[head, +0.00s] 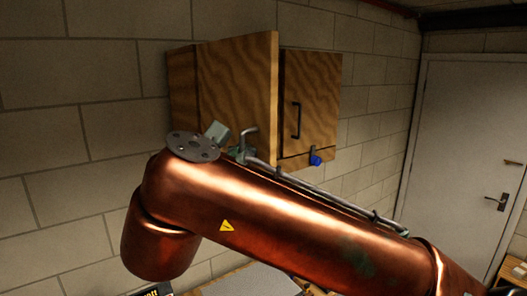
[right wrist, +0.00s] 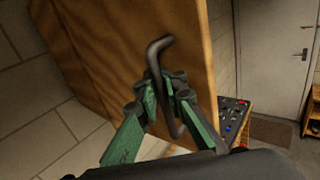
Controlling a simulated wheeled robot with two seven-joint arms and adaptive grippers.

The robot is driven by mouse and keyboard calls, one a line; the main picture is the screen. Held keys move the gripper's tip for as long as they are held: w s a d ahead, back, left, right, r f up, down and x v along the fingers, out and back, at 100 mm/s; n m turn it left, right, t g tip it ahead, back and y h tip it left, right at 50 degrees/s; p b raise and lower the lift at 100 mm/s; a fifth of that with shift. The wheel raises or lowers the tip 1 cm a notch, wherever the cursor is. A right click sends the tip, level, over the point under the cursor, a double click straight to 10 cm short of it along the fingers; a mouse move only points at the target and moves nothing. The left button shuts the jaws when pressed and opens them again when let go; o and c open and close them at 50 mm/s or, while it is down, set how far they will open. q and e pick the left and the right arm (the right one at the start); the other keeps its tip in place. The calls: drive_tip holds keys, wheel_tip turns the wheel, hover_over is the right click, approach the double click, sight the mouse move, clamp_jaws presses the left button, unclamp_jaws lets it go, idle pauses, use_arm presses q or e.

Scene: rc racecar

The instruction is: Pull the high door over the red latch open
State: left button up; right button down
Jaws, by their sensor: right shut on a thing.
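The high wooden door (head: 237,85) is swung partly out from the wall cabinet, with its free edge toward me. In the right wrist view the door (right wrist: 125,60) fills the upper middle. Its dark bent handle (right wrist: 157,55) stands between the green fingers of my right gripper (right wrist: 168,92). The gripper is shut around the handle. In the head view my copper arm hides most of the right gripper (head: 242,152), and only small green parts show by the handle (head: 251,135). I see no red latch in either view. My left gripper is not in view.
A second cabinet door (head: 318,90) beside it is closed, with a dark handle and a blue latch (head: 315,158) at its lower edge. A white room door (head: 465,150) stands at the right. Below, the right wrist view shows a surface with small coloured items (right wrist: 234,115).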

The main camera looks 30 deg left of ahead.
drive_tip(key=shift+w+d, duration=0.2)
drive_tip(key=c, duration=2.1)
unclamp_jaws()
drive_tip(key=shift+s+d, duration=0.1)
drive_tip(key=shift+d, duration=0.1)
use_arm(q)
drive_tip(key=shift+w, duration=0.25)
use_arm(e)
drive_tip(key=shift+a, duration=0.15)
drive_tip(key=v, duration=1.1)
drive_tip(key=shift+s, duration=0.4)
